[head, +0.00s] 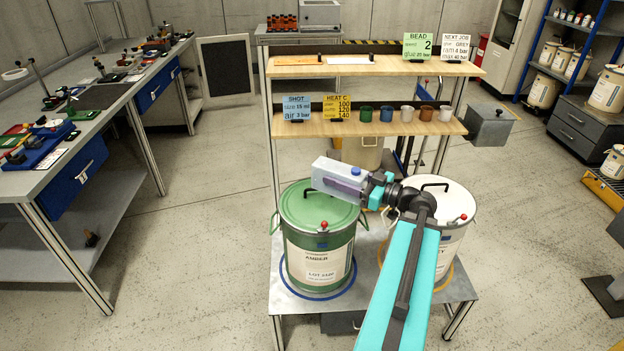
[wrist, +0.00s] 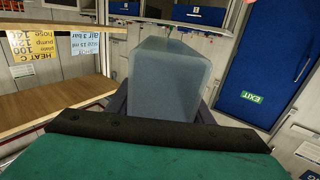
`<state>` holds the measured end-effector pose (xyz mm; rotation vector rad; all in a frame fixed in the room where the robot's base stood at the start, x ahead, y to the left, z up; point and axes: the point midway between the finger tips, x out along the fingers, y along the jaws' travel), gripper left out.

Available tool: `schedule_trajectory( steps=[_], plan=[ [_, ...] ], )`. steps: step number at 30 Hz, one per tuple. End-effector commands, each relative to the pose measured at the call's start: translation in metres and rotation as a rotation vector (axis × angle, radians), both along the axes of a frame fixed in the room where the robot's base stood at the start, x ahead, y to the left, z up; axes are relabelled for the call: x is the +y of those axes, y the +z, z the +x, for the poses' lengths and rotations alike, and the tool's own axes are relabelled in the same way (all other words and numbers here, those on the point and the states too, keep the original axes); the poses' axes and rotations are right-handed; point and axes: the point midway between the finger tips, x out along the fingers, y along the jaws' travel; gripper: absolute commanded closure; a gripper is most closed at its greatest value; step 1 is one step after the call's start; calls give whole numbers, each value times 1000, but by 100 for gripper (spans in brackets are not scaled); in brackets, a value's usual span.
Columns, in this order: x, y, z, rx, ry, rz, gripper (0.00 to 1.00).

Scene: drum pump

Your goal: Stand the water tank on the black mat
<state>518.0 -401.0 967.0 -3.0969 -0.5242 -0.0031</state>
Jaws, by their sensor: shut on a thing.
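The water tank (head: 336,178) is a translucent, pale box with a blue cap, lying tilted on its side in the air. My gripper (head: 372,188) is shut on it, over the green drum and in front of the low shelf. In the wrist view the tank (wrist: 168,80) fills the middle between the dark fingers of my gripper (wrist: 163,108). A flat black mat (head: 104,97) lies on the grey bench at the left, well away from the tank. The part of the tank between the fingers is hidden.
The green-lidded drum (head: 318,235) and the white-lidded drum (head: 452,235) stand on a metal table. Behind is a wooden rack (head: 380,125) with cards and several cups. The left bench (head: 60,150) holds tools and parts around the mat. Open floor (head: 205,240) lies between.

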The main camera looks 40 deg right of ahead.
Motion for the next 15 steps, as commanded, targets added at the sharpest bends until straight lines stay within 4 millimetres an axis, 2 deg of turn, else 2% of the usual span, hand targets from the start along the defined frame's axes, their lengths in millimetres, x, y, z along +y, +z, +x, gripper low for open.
schedule_trajectory(
  steps=[1,6,15],
  plan=[
    [-9,0,-8,-2,-17,0,99],
    [-24,0,-23,-2,-47,0,99],
    [-27,1,-27,-1,-54,0,99]
  ],
)
